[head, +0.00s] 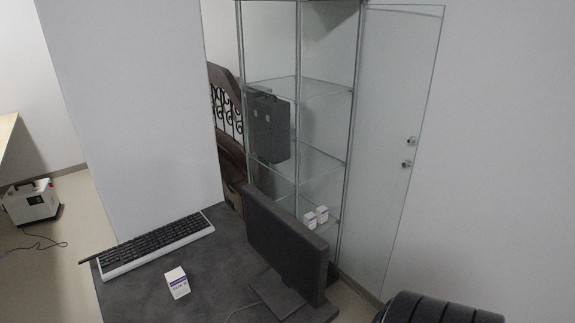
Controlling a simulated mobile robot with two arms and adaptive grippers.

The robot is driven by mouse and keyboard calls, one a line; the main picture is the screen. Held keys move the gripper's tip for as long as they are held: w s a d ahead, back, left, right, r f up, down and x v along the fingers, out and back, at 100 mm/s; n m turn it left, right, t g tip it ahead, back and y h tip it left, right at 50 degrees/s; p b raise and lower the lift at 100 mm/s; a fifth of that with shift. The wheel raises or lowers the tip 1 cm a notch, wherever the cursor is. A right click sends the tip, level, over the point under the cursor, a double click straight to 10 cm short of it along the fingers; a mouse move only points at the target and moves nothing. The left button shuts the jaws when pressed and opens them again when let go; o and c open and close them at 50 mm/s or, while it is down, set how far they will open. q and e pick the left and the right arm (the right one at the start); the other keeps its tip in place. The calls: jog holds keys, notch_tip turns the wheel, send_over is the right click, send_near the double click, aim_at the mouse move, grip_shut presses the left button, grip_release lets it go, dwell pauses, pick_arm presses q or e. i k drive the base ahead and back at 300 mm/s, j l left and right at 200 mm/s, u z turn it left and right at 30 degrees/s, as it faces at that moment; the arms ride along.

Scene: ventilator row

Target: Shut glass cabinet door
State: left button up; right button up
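A tall glass cabinet (297,120) with a grey metal frame stands behind the desk. Its clear glass door (395,110) is open and swung out to the right, close to the white wall. Two small dark knobs or lock fittings (409,152) sit near the door's outer edge. Two small white boxes (316,217) stand on a lower glass shelf. The monitor hides the cabinet's lower front. Neither of my grippers is in view.
A dark desk (140,292) in front holds a keyboard (155,245), a white box (177,282) and a black monitor (287,240). A black ribbed object (440,309) is at the bottom right. A white device (31,202) stands on the floor at left.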

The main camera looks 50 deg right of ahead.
aim_at(413, 139)
jog(key=i+z, duration=0.1)
jog(key=z, duration=0.25)
jog(key=i+z, duration=0.1)
jog(key=z, duration=0.25)
jog(key=i+j+z, duration=0.1)
jog(key=z, duration=0.25)
